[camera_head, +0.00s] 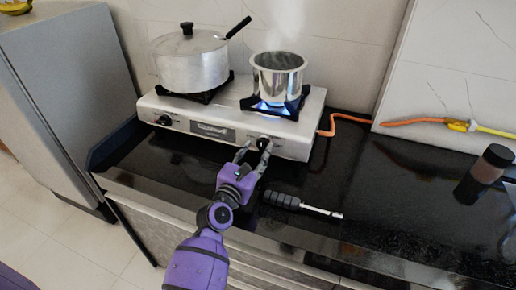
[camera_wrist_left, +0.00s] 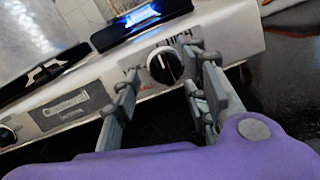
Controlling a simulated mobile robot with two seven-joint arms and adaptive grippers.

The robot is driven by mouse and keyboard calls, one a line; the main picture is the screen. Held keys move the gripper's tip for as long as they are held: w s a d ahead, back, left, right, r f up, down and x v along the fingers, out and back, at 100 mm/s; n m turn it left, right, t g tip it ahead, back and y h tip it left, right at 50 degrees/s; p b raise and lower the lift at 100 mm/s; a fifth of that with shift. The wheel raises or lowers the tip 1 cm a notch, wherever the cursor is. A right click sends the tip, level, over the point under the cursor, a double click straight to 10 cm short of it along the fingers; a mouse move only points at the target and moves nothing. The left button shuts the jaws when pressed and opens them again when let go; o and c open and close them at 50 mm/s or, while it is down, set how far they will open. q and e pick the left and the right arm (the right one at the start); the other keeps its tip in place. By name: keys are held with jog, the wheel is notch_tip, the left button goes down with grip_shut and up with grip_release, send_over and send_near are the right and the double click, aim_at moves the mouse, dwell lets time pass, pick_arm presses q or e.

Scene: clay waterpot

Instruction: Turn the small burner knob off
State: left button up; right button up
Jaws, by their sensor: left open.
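The small burner knob (camera_head: 263,143) is black and round, on the right of the stove's front panel. In the left wrist view the knob (camera_wrist_left: 165,65) shows a white line across its face. My left gripper (camera_head: 254,152) is open, with its fingertips in front of the panel on either side of the knob. In the wrist view the left gripper's fingers (camera_wrist_left: 162,72) also flank it; I cannot tell whether they touch it. A blue flame (camera_head: 272,106) burns under the small steel pot (camera_head: 278,77), which steams. My right gripper is not in view.
The silver stove (camera_head: 223,110) also holds a large lidded pot (camera_head: 190,62) at left and a second knob (camera_head: 165,120). A black-handled tool (camera_head: 283,201) lies on the black counter. An orange hose (camera_head: 345,117) and a dark jar (camera_head: 491,163) are at right.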

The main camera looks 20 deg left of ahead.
pick_arm(q)
jog(key=shift+w, duration=0.9)
jog(key=c, duration=1)
jog(key=shift+r, duration=0.1)
